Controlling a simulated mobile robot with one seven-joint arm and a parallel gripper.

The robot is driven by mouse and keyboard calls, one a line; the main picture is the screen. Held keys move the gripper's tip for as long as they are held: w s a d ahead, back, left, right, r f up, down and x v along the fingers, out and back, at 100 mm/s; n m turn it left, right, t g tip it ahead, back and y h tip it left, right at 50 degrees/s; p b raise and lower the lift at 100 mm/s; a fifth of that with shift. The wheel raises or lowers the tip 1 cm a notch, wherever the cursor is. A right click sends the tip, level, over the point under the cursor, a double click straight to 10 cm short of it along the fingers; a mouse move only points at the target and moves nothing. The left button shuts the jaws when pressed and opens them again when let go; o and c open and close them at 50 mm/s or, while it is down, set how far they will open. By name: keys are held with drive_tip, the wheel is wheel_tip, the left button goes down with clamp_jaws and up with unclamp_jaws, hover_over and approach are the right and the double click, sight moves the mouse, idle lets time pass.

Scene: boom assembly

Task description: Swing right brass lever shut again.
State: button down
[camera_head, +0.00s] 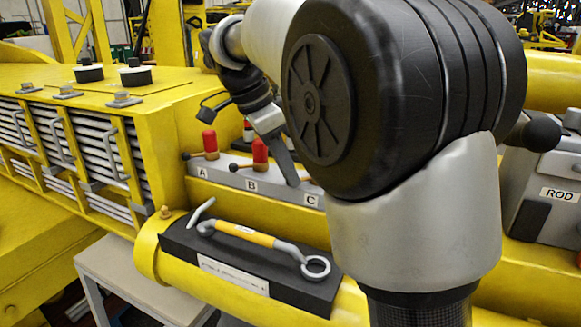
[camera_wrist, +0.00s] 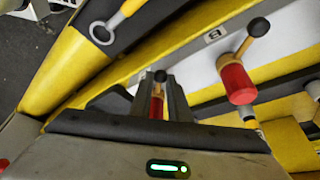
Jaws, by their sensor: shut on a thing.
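A grey valve block (camera_head: 235,178) carries red-capped valves with brass levers and black ball knobs, labelled A, B and C. Lever A (camera_head: 198,155) and lever B (camera_head: 246,166) both point left in the head view. The right lever, at C, is hidden behind my gripper and arm there. My gripper (camera_head: 291,182) reaches down just above the label C. In the wrist view my gripper (camera_wrist: 163,84) is shut on the right brass lever (camera_wrist: 158,88), whose black knob and some red show between the fingers. Valve B (camera_wrist: 236,84) stands beside it. The right lever's exact angle cannot be told.
A black tray (camera_head: 185,238) below the valve block holds a yellow-gripped hook tool with a ring (camera_head: 245,233). A grey box marked ROD (camera_head: 548,195) stands at the right. Yellow beams and slatted stacks (camera_head: 75,140) fill the left. My arm covers much of the centre.

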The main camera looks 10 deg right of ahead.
idle(0.4)
drive_tip(key=c, duration=1.7)
unclamp_jaws()
drive_tip(key=shift+o, duration=0.2)
drive_tip(key=shift+r, duration=0.1)
drive_tip(key=w+p+v, duration=0.1)
drive_tip(key=p+v, duration=0.2)
drive_tip(key=v, duration=1.4)
drive_tip(key=shift+s, duration=0.5)
drive_tip(key=shift+a+r, duration=0.1)
